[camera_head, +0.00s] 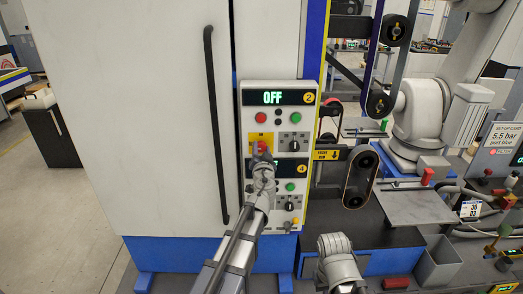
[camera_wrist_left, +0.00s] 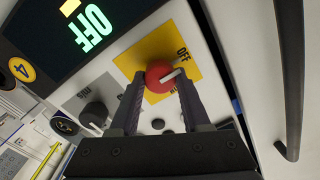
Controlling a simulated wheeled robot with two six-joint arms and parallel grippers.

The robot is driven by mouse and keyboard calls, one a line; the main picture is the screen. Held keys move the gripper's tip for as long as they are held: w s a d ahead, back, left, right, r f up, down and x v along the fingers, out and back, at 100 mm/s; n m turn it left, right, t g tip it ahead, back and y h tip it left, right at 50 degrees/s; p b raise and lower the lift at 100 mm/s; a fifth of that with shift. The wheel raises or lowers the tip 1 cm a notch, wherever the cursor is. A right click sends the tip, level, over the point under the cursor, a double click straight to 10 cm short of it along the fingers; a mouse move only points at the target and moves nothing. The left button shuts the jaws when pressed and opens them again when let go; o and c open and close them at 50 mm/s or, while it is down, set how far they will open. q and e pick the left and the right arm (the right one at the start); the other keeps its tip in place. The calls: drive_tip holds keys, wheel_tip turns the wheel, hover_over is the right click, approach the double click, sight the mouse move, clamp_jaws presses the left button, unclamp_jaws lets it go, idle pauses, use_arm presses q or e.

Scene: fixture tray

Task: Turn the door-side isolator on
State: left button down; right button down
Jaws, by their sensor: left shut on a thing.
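The control panel (camera_head: 272,222) stands right of the tall white door (camera_head: 120,120). Its upper unit, marked 2, has a display (camera_head: 279,97) reading OFF. That unit's door-side isolator is a red knob (camera_head: 262,147) on a yellow plate, also in the left wrist view (camera_wrist_left: 158,72). My left gripper (camera_wrist_left: 163,85) is shut on this knob, with a finger on each side. The knob's white bar lies near the OFF label; part of the plate's other lettering is hidden. A black selector (camera_head: 294,146) sits right of the isolator.
A long black door handle (camera_head: 215,125) runs left of the panel. Just below the isolator is the lower unit's display (camera_wrist_left: 75,35), marked 4 and reading OFF. Belt pulleys (camera_head: 360,178) and a metal plate (camera_head: 415,207) stand to the right.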

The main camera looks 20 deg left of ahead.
use_arm(q)
drive_tip(key=shift+m, duration=0.3)
drive_tip(key=m, duration=0.8)
drive_tip(key=shift+f+m+b, duration=0.1)
drive_tip(key=shift+m+b, duration=0.2)
drive_tip(key=shift+m, duration=0.1)
drive_tip(key=m, duration=0.4)
drive_tip(key=shift+m+h, duration=0.3)
drive_tip(key=shift+m, duration=2)
drive_tip(key=shift+c, duration=1.8)
unclamp_jaws()
